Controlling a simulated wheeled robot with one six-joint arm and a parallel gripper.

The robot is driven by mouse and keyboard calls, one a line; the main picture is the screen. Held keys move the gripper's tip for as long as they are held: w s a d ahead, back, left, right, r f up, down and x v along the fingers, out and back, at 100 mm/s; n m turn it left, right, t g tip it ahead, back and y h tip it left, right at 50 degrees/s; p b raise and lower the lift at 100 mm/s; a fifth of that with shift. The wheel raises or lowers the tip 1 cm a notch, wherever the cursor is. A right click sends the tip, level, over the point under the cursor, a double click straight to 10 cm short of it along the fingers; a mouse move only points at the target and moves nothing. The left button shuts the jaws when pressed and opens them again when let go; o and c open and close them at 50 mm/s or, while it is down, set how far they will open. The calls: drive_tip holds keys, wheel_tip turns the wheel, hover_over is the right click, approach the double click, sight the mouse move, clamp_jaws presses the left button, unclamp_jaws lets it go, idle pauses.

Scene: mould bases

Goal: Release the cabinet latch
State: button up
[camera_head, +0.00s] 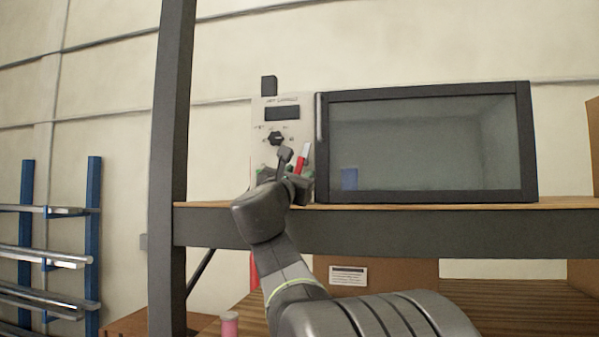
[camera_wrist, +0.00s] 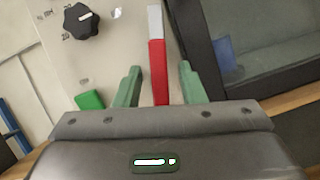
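The cabinet (camera_head: 529,140) has a dark frame and a glass front, and stands on the shelf. A pale control panel (camera_head: 263,112) is on its left side. A red lever with a light grey tip (camera_head: 301,162) is on the panel near the door edge; I take it for the latch. It stands nearly upright in the wrist view (camera_wrist: 158,70). My gripper (camera_head: 290,167) is in front of the panel's lower part. In the wrist view its two green fingers (camera_wrist: 160,72) are apart, with the lever showing between them. Whether they touch it cannot be told. The lever's lower end is hidden by my gripper.
A black knob (camera_wrist: 81,22) and a green button (camera_wrist: 90,100) are on the panel, left of the lever. A blue object (camera_head: 349,178) is behind the glass. The shelf edge (camera_head: 420,232) runs below the cabinet, and a dark post (camera_head: 170,150) stands at left.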

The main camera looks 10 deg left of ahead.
clamp_jaws()
drive_tip(key=shift+d+f+n+y+b, duration=0.15)
drive_tip(key=shift+d+n+y+b, duration=0.25)
drive_tip(key=shift+n, duration=0.4)
drive_tip(key=shift+n+y+b, duration=0.35)
drive_tip(key=shift+n+y, duration=0.45)
drive_tip(key=shift+n, duration=0.7)
unclamp_jaws()
drive_tip(key=shift+s, duration=0.15)
